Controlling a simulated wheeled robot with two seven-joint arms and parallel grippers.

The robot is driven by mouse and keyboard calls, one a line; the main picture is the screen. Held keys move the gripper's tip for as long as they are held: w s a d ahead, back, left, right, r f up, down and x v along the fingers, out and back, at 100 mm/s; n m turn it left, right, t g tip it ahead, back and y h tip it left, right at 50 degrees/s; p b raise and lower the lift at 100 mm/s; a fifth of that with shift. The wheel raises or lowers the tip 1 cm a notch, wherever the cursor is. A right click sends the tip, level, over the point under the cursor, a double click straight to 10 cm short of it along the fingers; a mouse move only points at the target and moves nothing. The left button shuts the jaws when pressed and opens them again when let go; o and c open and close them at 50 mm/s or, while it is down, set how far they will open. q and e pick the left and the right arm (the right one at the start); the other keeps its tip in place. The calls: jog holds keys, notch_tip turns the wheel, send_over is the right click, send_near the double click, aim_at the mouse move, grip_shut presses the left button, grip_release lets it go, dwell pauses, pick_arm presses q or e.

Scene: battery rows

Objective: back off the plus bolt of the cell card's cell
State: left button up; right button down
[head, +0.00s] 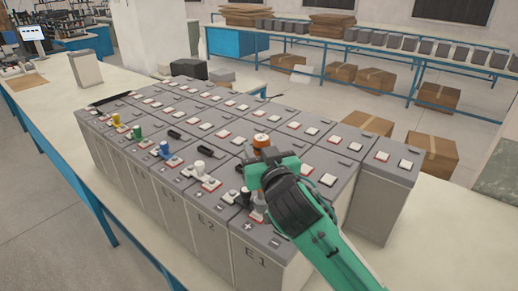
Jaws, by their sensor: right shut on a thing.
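Grey battery cells stand in close rows on the table. The front cell marked E1 (262,262) has a plus mark on its top edge, and E2 (207,226) stands to its left. My right gripper (268,172) is shut on an upright tool with an orange top (261,140). A grey lower part of the tool shows below the jaws, over the red-based terminal (257,217) by E1's plus mark. I cannot tell whether it touches the bolt, which is hidden. A small screen (32,33) stands far left; its text is unreadable, and no cell card can be identified. My left gripper is out of view.
Yellow (116,119), green (134,132), blue (165,150) and white (199,167) caps stand up on nearby cells. A dark thin bar (110,98) lies across the left cells. The table's right front is clear.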

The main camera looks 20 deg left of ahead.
jog(key=shift+f+b, duration=0.55)
jog(key=shift+f, duration=0.25)
dwell(0.9)
jog(key=shift+f, duration=0.2)
dwell(0.3)
jog(key=shift+f+p, duration=0.1)
jog(key=shift+p, duration=0.25)
dwell(0.4)
jog(key=shift+r+p, duration=0.35)
jog(key=shift+p, duration=0.8)
dwell(2.3)
jog(key=shift+r+p, duration=0.85)
jog(key=shift+r, duration=0.2)
jog(key=shift+r+p, duration=1.3)
jog(key=shift+r, duration=0.45)
